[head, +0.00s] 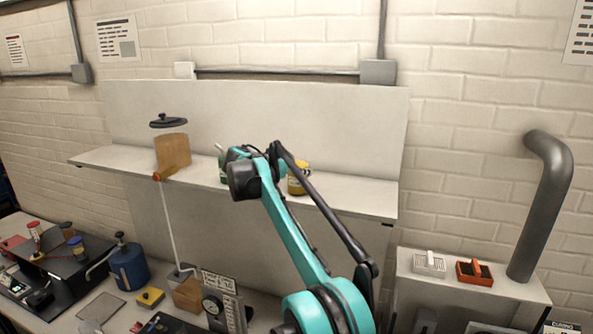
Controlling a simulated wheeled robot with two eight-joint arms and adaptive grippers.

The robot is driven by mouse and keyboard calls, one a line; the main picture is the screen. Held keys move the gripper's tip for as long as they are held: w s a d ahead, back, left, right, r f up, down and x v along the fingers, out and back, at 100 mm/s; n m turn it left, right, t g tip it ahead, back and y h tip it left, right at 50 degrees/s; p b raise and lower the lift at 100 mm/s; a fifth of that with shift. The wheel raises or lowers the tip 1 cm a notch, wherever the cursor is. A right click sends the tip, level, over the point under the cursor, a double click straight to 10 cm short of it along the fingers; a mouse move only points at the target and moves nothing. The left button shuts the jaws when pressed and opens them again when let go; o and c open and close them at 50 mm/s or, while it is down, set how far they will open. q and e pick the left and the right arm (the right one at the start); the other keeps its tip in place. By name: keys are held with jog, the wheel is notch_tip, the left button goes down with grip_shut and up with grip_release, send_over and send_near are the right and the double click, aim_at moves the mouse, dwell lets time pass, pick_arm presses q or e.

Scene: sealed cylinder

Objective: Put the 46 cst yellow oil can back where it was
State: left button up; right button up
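A small yellow can (298,180) shows at the shelf, just right of my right arm's upper end; its print is too small to read. A green can (222,168) stands on the shelf just left of that end, partly covered by it. My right arm reaches up from the bottom, and its wrist end (245,172) is in front of the shelf between the two cans. The fingers are hidden behind the arm, so I cannot tell whether they touch or hold the yellow can. My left gripper is not in view.
The shelf (352,192) is clear to the right of the yellow can. A blue oil can (129,267) and tools crowd the bench below. A grey pipe (545,205) rises at right.

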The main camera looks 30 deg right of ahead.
jog(key=shift+w+d+f, duration=0.1)
jog(key=shift+d+f, duration=0.1)
jog(key=shift+f, duration=0.05)
jog(key=shift+a, duration=0.1)
jog(key=shift+a, duration=0.1)
jog(key=o, duration=1.1)
jog(key=shift+f, duration=0.1)
jog(key=shift+c, duration=0.2)
jog(key=o, duration=0.4)
jog(key=b+v, duration=0.2)
jog(key=v, duration=1)
jog(key=shift+s, duration=0.2)
